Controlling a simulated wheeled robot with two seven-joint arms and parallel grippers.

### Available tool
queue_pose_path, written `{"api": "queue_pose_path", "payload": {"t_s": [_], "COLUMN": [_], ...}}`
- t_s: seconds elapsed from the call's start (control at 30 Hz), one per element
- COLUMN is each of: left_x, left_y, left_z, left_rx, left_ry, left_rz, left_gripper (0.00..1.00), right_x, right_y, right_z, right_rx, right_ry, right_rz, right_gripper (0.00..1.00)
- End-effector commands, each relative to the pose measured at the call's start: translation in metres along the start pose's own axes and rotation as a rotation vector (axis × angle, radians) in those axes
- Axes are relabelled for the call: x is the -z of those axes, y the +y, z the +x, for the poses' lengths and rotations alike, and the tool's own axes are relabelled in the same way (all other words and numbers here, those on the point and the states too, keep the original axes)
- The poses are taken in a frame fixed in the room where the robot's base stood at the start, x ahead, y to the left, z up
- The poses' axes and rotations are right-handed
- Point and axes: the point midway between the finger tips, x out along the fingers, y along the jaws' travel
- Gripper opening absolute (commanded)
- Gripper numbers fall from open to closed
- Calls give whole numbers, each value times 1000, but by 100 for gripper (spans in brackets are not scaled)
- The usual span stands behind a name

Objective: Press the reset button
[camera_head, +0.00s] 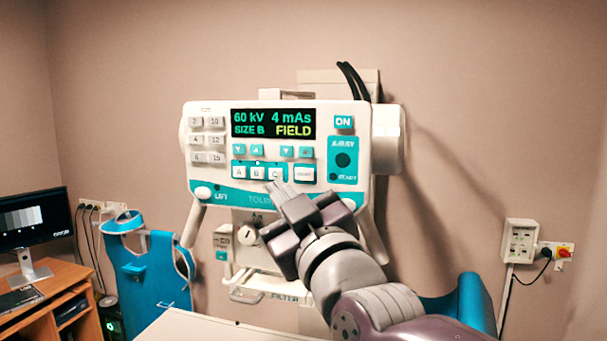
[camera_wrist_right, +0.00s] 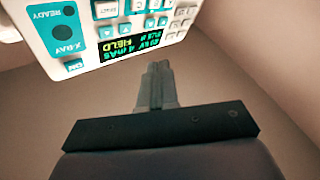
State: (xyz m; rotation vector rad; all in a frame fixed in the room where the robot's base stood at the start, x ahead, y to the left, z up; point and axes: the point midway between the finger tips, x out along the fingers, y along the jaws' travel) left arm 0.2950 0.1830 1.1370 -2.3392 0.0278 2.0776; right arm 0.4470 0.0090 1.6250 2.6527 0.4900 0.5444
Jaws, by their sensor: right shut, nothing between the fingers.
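The control panel (camera_head: 225,116) of a white and teal X-ray unit faces me, with a lit display (camera_head: 273,124). A wide white button in a teal frame (camera_head: 304,174), right of the A, B and C buttons (camera_head: 257,172), looks like the reset button; its lettering is too small to read surely. My right gripper (camera_head: 273,188) is shut and empty, its tips just below the C button. I cannot tell whether they touch the panel. In the right wrist view the shut fingers (camera_wrist_right: 158,66) point toward the upside-down panel (camera_wrist_right: 40,45). My left gripper is out of view.
A blue apron (camera_head: 150,265) hangs on the left by a desk (camera_head: 45,295) with a monitor (camera_head: 35,220). A wall box (camera_head: 520,240) with a red switch beside it is on the right. A pale surface (camera_head: 220,328) lies in front below.

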Motion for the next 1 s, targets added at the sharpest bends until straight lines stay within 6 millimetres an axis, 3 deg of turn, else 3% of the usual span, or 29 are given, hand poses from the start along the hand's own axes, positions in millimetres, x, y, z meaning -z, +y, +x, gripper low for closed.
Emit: {"api": "queue_pose_path", "payload": {"t_s": [0.37,0.53,0.8,1.0], "left_x": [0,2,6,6], "left_y": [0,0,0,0], "left_z": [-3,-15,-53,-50], "left_rx": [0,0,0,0], "left_ry": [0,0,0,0], "left_rz": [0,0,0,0], "left_gripper": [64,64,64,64], "right_x": [-2,-9,-27,-42], "right_y": [2,12,34,41], "right_z": [3,16,44,57], "right_rx": [1,1,1,1], "right_ry": [-4,-7,-8,-5], "right_rz": [-11,-11,-11,-9], "right_gripper": [0,0,0,0]}}
